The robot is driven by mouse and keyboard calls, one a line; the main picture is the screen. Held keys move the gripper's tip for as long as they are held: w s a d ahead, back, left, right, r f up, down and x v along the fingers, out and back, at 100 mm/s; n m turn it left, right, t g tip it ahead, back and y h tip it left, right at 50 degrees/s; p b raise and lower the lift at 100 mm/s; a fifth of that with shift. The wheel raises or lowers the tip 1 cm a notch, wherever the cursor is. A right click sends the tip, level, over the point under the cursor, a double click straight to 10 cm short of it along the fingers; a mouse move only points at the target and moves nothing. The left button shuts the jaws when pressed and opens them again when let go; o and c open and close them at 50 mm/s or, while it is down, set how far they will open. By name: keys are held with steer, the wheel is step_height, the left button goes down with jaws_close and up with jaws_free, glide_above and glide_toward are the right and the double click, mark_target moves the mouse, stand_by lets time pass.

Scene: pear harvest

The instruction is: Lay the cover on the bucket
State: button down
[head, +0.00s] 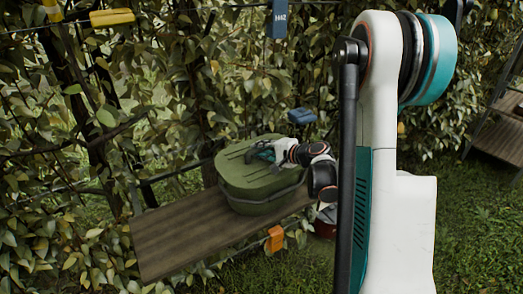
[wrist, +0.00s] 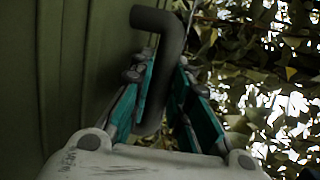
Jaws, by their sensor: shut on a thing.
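The olive-green cover (head: 246,178) is over the bucket (head: 262,207), which stands on a wooden plank. The cover looks roughly aligned with the bucket; I cannot tell whether it rests fully on the rim or sits slightly above it. My gripper (head: 262,152) is at the top of the cover. In the wrist view my gripper (wrist: 160,78) has its teal fingers shut on the cover's dark bent handle (wrist: 165,60). The cover's ribbed green surface (wrist: 60,70) fills the left of that view. The bucket's far side is hidden.
The wooden plank (head: 185,235) is bare left of the bucket. An orange clamp (head: 275,238) is at its front edge. A blue object (head: 302,115) hangs behind, and leafy branches crowd the back. A yellow object (head: 112,17) is at top left. Grass is at lower right.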

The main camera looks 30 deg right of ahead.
steer(key=c, duration=1.5)
jaws_free()
steer(key=shift+s+r+p, duration=0.1)
steer(key=shift+r+p, duration=0.1)
steer(key=shift+p, duration=0.1)
steer(key=p+v, duration=0.2)
steer(key=v, duration=0.9)
steer(key=shift+s+d+p, duration=0.1)
steer(key=shift+s+p, duration=0.25)
